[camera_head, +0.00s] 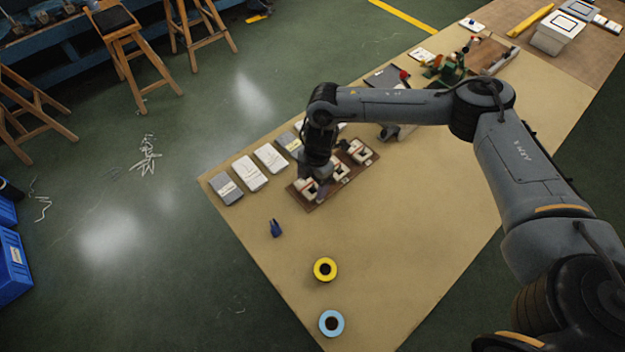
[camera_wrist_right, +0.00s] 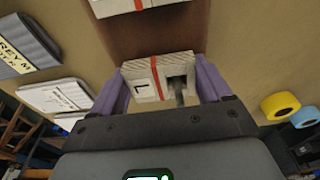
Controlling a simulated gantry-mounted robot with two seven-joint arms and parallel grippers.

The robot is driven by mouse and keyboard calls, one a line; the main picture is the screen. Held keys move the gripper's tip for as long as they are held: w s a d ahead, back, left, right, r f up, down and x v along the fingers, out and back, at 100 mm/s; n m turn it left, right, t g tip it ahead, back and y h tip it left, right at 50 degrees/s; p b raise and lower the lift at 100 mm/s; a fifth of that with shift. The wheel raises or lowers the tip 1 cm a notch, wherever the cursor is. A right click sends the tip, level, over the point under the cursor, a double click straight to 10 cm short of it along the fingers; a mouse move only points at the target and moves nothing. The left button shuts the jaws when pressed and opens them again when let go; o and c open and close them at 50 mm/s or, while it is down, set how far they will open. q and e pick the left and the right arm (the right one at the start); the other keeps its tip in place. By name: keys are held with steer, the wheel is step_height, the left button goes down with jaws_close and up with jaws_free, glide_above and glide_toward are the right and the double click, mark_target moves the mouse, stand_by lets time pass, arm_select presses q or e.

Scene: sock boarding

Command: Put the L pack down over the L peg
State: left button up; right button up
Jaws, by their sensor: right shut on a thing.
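The L pack (camera_wrist_right: 146,84) is a pale block with a red band, a black L mark and a square dark opening. My right gripper (camera_wrist_right: 163,86) is shut on it, with one purple finger at each side. A grey post, seemingly the L peg (camera_wrist_right: 179,95), shows at the opening; I cannot tell how far the pack is down over it. In the head view my right gripper (camera_head: 312,183) is low over the near end of the brown board (camera_head: 322,196). My left gripper is not in view.
Two more banded packs (camera_head: 340,168) (camera_head: 359,152) sit farther along the board. White and grey packets (camera_head: 249,173) lie in a row left of it. A blue clip (camera_head: 276,228), a yellow roll (camera_head: 325,270) and a light blue roll (camera_head: 332,323) lie nearer.

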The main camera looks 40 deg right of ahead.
steer(key=o, duration=1)
steer(key=shift+s+d+f, duration=0.1)
steer(key=shift+d+f, duration=0.05)
steer(key=shift+f, duration=0.15)
steer(key=shift+s+f, duration=0.1)
steer(key=shift+d+f, duration=0.1)
steer(key=shift+r, duration=0.3)
steer(key=r+p, duration=0.1)
steer(key=r, duration=0.3)
steer(key=d+r+p, duration=0.1)
steer(key=r, duration=0.8)
steer(key=shift+w+d+r+p, duration=0.15)
steer(key=shift+w+p, duration=0.1)
steer(key=shift+p, duration=0.15)
